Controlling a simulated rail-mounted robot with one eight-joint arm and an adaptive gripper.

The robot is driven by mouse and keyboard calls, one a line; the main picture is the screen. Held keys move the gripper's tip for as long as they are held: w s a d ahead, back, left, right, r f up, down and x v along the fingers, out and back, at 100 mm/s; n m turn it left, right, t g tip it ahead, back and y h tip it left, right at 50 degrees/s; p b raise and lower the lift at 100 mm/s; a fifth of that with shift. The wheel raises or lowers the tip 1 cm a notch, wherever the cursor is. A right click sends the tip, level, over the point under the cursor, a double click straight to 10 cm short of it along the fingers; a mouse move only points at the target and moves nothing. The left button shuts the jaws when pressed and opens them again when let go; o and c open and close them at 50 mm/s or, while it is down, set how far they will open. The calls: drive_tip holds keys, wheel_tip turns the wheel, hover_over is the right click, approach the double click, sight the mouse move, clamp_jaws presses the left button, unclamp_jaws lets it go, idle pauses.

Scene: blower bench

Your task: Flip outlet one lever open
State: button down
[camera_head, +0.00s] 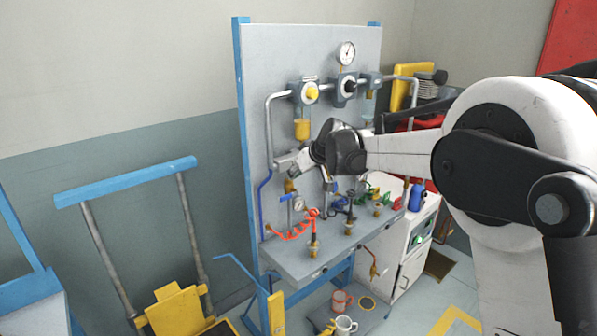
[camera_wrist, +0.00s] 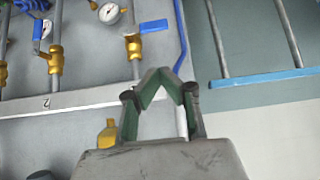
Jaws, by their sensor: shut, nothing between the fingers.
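In the wrist view my gripper (camera_wrist: 165,74) is shut and empty, with its fingertips meeting in front of the grey panel. A brass valve (camera_wrist: 135,47) on a vertical pipe stands just up and left of the fingertips. Its blue lever (camera_wrist: 153,26) lies crosswise to the pipe, apart from the fingers. A second brass valve (camera_wrist: 55,60) stands further left, with a blue lever (camera_wrist: 42,30) running roughly along its pipe. A small mark like a 2 shows below this second valve. In the head view my wrist hides part of the panel, and the fingers are hard to make out.
A pressure gauge (camera_wrist: 109,13) sits between the valves, and a blue tube (camera_wrist: 181,35) runs right of them. The upright panel (camera_head: 300,60) carries pipes and a dial gauge (camera_head: 347,53). Coiled orange hose (camera_head: 295,230) and fittings lie on its shelf.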

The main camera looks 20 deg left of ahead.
sight(286, 197)
drive_tip(key=w+a+f, duration=0.2)
drive_tip(key=a+f, duration=0.1)
drive_tip(key=f, duration=0.4)
drive_tip(key=shift+f+p, duration=0.35)
drive_tip(key=shift+p, duration=0.1)
